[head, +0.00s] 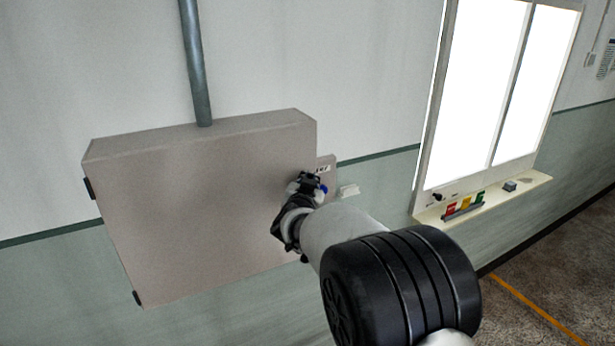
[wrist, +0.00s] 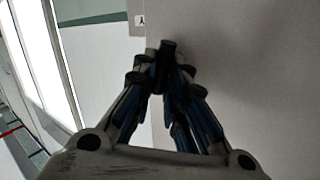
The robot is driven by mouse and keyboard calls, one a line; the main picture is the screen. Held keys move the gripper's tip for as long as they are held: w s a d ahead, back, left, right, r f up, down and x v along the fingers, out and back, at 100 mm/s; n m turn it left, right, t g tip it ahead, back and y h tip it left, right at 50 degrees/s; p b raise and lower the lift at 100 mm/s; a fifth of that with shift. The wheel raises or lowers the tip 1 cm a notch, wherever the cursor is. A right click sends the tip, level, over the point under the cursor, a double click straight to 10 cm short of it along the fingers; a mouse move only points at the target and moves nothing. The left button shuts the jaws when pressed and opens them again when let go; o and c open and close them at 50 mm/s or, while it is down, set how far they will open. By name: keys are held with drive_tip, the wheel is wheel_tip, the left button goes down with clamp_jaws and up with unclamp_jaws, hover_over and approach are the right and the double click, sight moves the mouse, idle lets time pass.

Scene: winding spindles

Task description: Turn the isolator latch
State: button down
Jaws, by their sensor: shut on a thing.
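A grey-beige cabinet (head: 200,215) hangs on the wall with its hinges on the left side. My gripper (head: 314,184) is at the cabinet's right edge, in front of a small plate (head: 327,168) with a dark-marked label. In the wrist view my gripper (wrist: 160,70) has its fingers converging on a small dark piece, seemingly the isolator latch (wrist: 167,50), at the cabinet front (wrist: 240,60). The fingers are shut on it. They hide most of the latch, so its angle cannot be told. In the head view my arm and gripper cover it.
A grey conduit (head: 196,60) runs up from the cabinet top. To the right is a bright window (head: 485,90) with a sill (head: 530,190) holding red, yellow and green items (head: 464,206).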

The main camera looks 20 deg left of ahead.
drive_tip(key=shift+w+d+m+g+y+p, duration=0.1)
drive_tip(key=shift+m+g+y+p, duration=0.15)
drive_tip(key=shift+m+g+p, duration=0.65)
drive_tip(key=shift+w+d+m+g+y+p, duration=0.15)
drive_tip(key=shift+m+g+y+p, duration=0.15)
drive_tip(key=shift+m+g+p, duration=0.55)
drive_tip(key=shift+w+d+m+g+y+p, duration=0.1)
drive_tip(key=shift+m+g+y+p, duration=0.15)
drive_tip(key=shift+m+g+p, duration=0.65)
drive_tip(key=shift+m+g+y, duration=0.25)
drive_tip(key=shift+m+y, duration=0.15)
drive_tip(key=shift+m, duration=0.15)
drive_tip(key=shift+w+d+f+m+g+y+b, duration=0.1)
drive_tip(key=shift+m+g+y+b, duration=0.25)
drive_tip(key=shift+m+g, duration=0.2)
drive_tip(key=shift+w+d+f+m+g+y+b, duration=0.1)
drive_tip(key=shift+m+g+y+b, duration=0.1)
drive_tip(key=shift+m+g+y, duration=0.25)
drive_tip(key=shift+a+r, duration=0.1)
